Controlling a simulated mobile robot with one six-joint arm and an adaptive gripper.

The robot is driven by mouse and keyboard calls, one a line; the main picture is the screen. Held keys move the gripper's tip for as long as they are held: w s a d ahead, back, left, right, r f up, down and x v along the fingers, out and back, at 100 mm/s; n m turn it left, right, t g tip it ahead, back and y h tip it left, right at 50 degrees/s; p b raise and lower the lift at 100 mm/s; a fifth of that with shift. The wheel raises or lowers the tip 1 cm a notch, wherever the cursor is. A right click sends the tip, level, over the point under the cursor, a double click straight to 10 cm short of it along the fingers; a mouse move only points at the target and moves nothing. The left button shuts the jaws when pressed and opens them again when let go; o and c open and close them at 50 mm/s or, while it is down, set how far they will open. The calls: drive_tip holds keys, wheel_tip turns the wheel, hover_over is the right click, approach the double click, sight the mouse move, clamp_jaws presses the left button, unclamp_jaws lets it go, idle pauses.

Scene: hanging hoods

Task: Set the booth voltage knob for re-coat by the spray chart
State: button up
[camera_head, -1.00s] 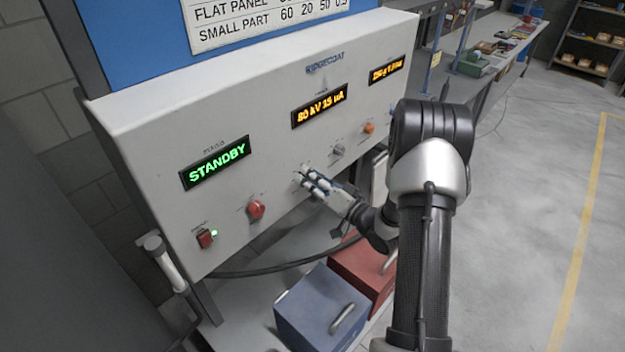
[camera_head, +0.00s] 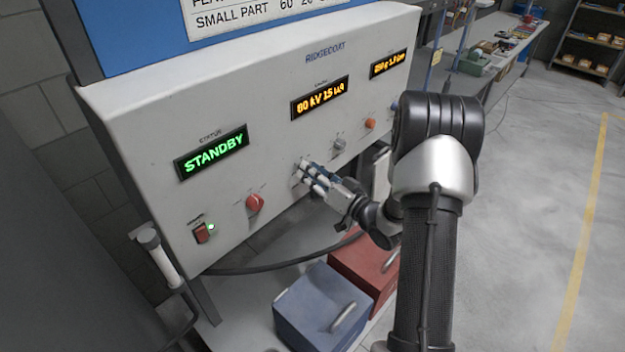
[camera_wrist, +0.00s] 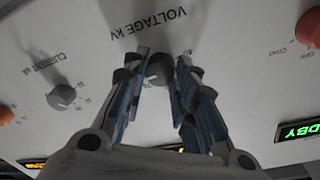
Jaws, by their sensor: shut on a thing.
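The voltage knob (camera_wrist: 159,70) is a grey knob under the printed label "VOLTAGE KV" in the wrist view, where the panel appears upside down. My gripper (camera_wrist: 160,78) is shut on it, one finger on each side. In the head view my gripper (camera_head: 303,170) is at the panel and hides most of the knob. The knob's pointer and much of its scale are hidden by the fingers. The middle display (camera_head: 320,98) reads about "80 kV 15 uA", its digits blurred.
A grey current knob (camera_wrist: 62,97) sits beside the voltage knob. The status display (camera_head: 212,152) reads "STANDBY". Blue (camera_head: 320,310) and red (camera_head: 365,268) boxes stand below.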

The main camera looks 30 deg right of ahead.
drive_tip(key=shift+d+n+y+b, duration=0.1)
drive_tip(key=shift+n+y+b, duration=0.45)
drive_tip(key=shift+n+b, duration=6.05)
drive_tip(key=shift+d+n+y+b, duration=0.1)
drive_tip(key=shift+n+y+b, duration=0.45)
drive_tip(key=shift+n+b, duration=6)
drive_tip(key=n+p, duration=0.2)
drive_tip(key=n, duration=0.1)
drive_tip(key=shift+a+f+g, duration=0.1)
drive_tip(key=shift+g, duration=0.2)
drive_tip(key=o, duration=1.1)
